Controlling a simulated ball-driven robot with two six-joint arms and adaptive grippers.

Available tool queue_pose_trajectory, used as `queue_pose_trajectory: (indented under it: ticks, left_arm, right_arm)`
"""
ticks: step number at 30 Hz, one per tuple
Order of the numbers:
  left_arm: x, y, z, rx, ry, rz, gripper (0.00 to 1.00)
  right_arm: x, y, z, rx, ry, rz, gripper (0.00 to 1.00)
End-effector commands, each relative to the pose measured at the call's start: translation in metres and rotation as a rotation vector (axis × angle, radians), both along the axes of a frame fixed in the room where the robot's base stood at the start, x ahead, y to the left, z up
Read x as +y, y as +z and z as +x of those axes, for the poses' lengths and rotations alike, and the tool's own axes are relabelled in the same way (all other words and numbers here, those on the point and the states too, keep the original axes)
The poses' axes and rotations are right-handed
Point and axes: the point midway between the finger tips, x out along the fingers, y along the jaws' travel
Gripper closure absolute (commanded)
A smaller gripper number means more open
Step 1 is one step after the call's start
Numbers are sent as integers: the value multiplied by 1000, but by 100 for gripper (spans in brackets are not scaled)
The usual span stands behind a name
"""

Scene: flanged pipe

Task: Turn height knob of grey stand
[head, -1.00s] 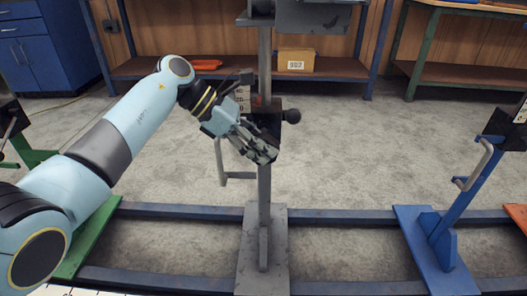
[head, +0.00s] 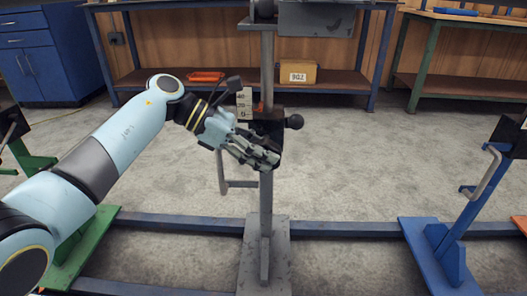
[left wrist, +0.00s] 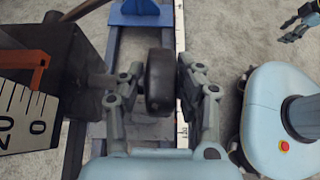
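The grey stand (head: 266,205) is upright in the middle of the head view, with a dark clamp block (head: 268,128) on its post. The black height knob (left wrist: 160,82) shows in the left wrist view, in front of the block. My left gripper (head: 264,160) hides that knob in the head view. In the left wrist view its fingers (left wrist: 161,84) are on either side of the knob, with narrow gaps seemingly left. My right gripper (left wrist: 298,24) is small at the top right of the left wrist view, away from the stand.
A number scale (head: 244,103) and a grey crank handle (head: 222,170) are left of the post. A black ball handle (head: 294,122) sticks out right. Blue stand (head: 448,240) is to the right, and blue rails (head: 340,228) run along the floor. A workbench (head: 230,82) is behind.

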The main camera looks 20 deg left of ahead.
Motion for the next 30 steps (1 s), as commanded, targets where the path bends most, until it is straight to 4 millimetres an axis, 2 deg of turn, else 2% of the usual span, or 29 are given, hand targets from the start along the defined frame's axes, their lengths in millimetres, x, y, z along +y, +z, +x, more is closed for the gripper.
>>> queue_pose_trajectory:
  ticks: [1, 3, 11, 14, 24, 30]
  left_arm:
    - [0, 0, 0, 0, 0, 0, 57]
    - [0, 0, 0, 0, 0, 0, 50]
    - [1, 1, 0, 1, -1, 0, 50]
    - [8, 4, -2, 0, 1, 2, 50]
    - [67, 42, -19, 0, 0, 5, 50]
    - [91, 58, -26, 2, 1, 3, 50]
  right_arm:
    - [0, 0, 0, 0, 0, 0, 50]
    - [0, 0, 0, 0, 0, 0, 50]
    - [0, 0, 0, 1, 0, 0, 50]
    - [0, 0, 0, 0, 0, 0, 50]
    - [0, 0, 0, 0, 0, 0, 50]
    - [0, 0, 0, 0, 0, 0, 50]
